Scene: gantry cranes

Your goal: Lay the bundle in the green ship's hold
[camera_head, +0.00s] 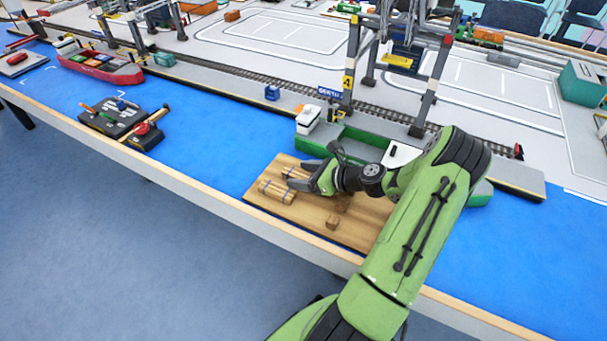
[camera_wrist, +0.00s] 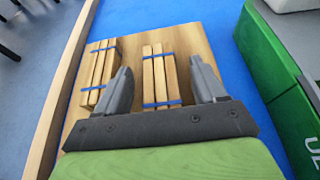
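Two bundles of light wooden planks tied with blue bands lie on a wooden board (camera_head: 368,228). One bundle (camera_wrist: 159,78) is between the two fingers of my gripper (camera_wrist: 161,84), with gaps visible beside it in the wrist view. The other bundle (camera_wrist: 100,72) lies just left of the left finger; it also shows in the head view (camera_head: 276,191). My gripper (camera_head: 297,177) is open and low over the board. The green ship (camera_head: 318,148) lies behind the board, its side (camera_wrist: 275,75) at the right in the wrist view. My arm hides much of its hold.
A gantry crane (camera_head: 350,75) stands behind the ship on the grey quay. A black tray with tools (camera_head: 115,117) and a red ship (camera_head: 100,68) are at the left. Blue surface left of the board is clear.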

